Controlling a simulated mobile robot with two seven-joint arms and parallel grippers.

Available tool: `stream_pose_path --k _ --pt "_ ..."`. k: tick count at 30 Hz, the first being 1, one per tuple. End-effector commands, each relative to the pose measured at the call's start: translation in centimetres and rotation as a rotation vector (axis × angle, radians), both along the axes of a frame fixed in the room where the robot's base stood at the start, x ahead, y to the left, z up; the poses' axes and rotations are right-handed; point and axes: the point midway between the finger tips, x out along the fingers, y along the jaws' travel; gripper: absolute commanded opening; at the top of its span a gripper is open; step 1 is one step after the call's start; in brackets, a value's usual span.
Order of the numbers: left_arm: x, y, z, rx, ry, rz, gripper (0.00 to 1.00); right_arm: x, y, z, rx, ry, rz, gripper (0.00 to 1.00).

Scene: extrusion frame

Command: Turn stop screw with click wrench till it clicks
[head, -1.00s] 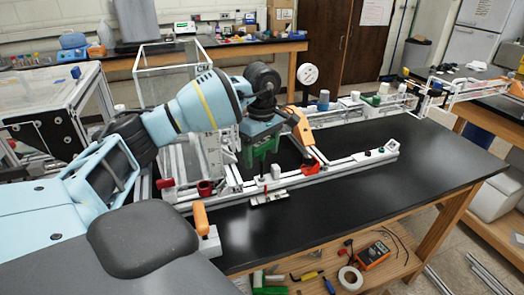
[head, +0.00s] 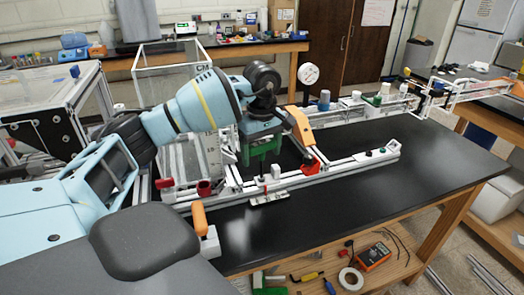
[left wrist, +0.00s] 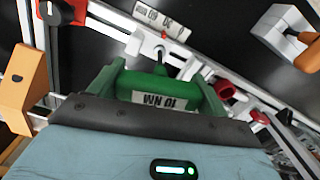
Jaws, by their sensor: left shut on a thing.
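My left gripper (head: 262,125) is shut on the green click wrench (head: 262,146) and holds it upright over the aluminium frame. In the left wrist view the click wrench (left wrist: 165,86) has a white label that reads 10 NM upside down. Its dark shaft points down to a white block (left wrist: 147,46) on the rail, where the stop screw seems to be. The screw head is too small to see, and I cannot tell whether the bit is seated in it. The same white block (head: 275,172) shows in the head view. My right gripper is in neither view.
A labelled plate (head: 268,199) lies in front of the rail. A red block (head: 310,168) and an orange upright part (head: 302,124) stand right of the wrench. The black tabletop (head: 330,215) is clear at front right.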

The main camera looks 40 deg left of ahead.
Motion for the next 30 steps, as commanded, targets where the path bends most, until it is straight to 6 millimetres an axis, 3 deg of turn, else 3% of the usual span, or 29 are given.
stream_pose_path --k 30 --pt "-0.08 -0.05 -0.31 -0.001 0.006 -0.179 0.45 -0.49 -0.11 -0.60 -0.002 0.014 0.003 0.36"
